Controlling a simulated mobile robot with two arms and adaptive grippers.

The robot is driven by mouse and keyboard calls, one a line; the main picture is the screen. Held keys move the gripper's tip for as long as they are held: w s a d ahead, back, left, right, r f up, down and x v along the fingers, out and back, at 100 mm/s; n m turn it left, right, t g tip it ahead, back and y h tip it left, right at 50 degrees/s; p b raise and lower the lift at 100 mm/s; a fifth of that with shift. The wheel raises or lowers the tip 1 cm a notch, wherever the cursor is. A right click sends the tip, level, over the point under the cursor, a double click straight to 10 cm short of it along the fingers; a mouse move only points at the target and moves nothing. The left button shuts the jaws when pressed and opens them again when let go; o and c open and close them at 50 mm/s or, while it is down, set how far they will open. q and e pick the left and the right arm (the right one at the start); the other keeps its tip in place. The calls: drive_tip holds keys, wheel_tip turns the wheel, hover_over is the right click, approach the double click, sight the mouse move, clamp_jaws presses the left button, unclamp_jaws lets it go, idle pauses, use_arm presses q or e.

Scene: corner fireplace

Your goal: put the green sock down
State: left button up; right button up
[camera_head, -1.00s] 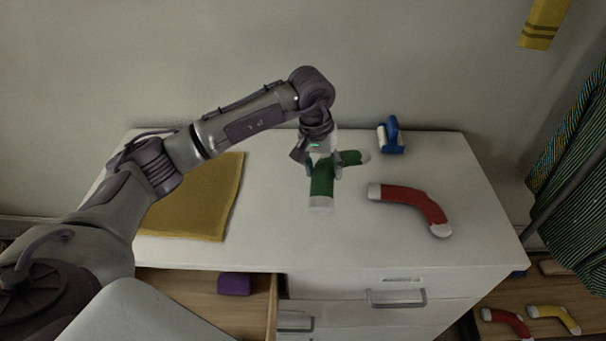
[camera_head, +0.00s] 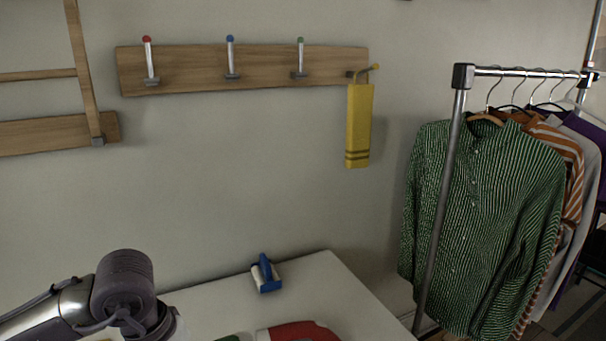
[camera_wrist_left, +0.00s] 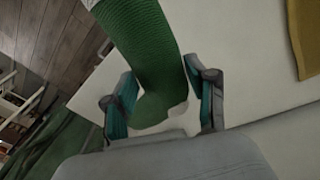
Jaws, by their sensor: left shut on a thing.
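The green sock (camera_wrist_left: 155,70) lies between the two fingers of my left gripper (camera_wrist_left: 163,98) in the left wrist view, with its pale end near the right finger. The gripper is shut on the sock over the white dresser top (camera_wrist_left: 245,55). I cannot tell whether the sock touches the dresser. In the head view only a sliver of the green sock (camera_head: 228,338) shows at the bottom edge. The left gripper's fingers are out of that view; only my arm shows at lower left. My right gripper is in neither view.
A red sock (camera_head: 298,332) and a blue-and-white lint roller (camera_head: 265,275) are on the dresser. A mustard cloth (camera_wrist_left: 305,40) shows at the upper right of the wrist view. A clothes rack (camera_head: 447,195) stands right.

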use_arm(q)
drive_tip(key=shift+s+a, duration=0.1)
drive_tip(key=shift+s, duration=0.55)
drive_tip(key=shift+w, duration=0.1)
